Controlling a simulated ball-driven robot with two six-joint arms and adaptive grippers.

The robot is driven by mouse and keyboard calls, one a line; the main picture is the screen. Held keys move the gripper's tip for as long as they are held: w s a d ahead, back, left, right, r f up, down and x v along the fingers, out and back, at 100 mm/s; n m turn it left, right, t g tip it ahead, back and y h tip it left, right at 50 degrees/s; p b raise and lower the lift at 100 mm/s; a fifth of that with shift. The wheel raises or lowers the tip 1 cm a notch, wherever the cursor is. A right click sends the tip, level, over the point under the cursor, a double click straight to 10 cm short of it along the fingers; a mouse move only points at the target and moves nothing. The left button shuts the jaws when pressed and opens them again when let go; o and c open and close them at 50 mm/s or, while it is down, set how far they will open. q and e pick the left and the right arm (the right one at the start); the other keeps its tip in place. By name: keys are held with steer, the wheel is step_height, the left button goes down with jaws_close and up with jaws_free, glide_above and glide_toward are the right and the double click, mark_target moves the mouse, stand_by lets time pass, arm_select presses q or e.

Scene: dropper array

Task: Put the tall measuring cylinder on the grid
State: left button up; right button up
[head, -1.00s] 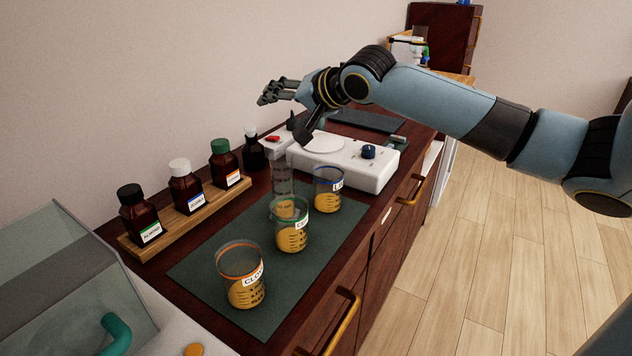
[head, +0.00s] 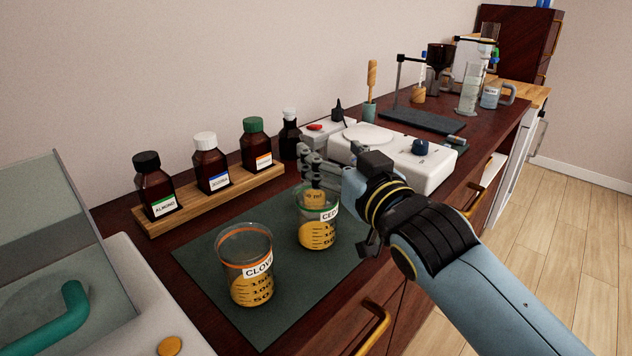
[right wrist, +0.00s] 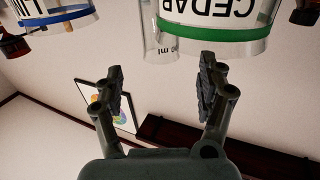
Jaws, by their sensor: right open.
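A clear measuring cylinder with amber liquid (head: 314,198) stands on the dark green mat (head: 215,260), behind the green-rimmed CEDAR beaker (head: 318,235); my fingers hide its upper part. In the right wrist view, which is upside down, the cylinder (right wrist: 160,46) shows beyond my fingers, beside the CEDAR beaker (right wrist: 215,32). My right gripper (head: 312,165) is open and empty, with its fingers close to the cylinder; I cannot tell whether they touch it. Another tall clear cylinder (head: 468,90) stands at the far end. I cannot clearly make out a grid. My left gripper is out of view.
An orange-rimmed CLOVE beaker (head: 246,268) stands at the mat's front. A blue-rimmed beaker (right wrist: 60,14) shows in the right wrist view. Brown bottles (head: 212,165) stand on a wooden rack. A white device (head: 440,172) and a dark flat plate (head: 430,121) lie behind my gripper.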

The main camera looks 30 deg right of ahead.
mark_target(320, 145)
steer(key=w, duration=0.5)
steer(key=shift+w+f+p, duration=0.1)
steer(key=shift+f+p, duration=0.1)
steer(key=shift+p, duration=0.15)
steer(key=c, duration=1.5)
jaws_close()
steer(key=shift+r, duration=0.15)
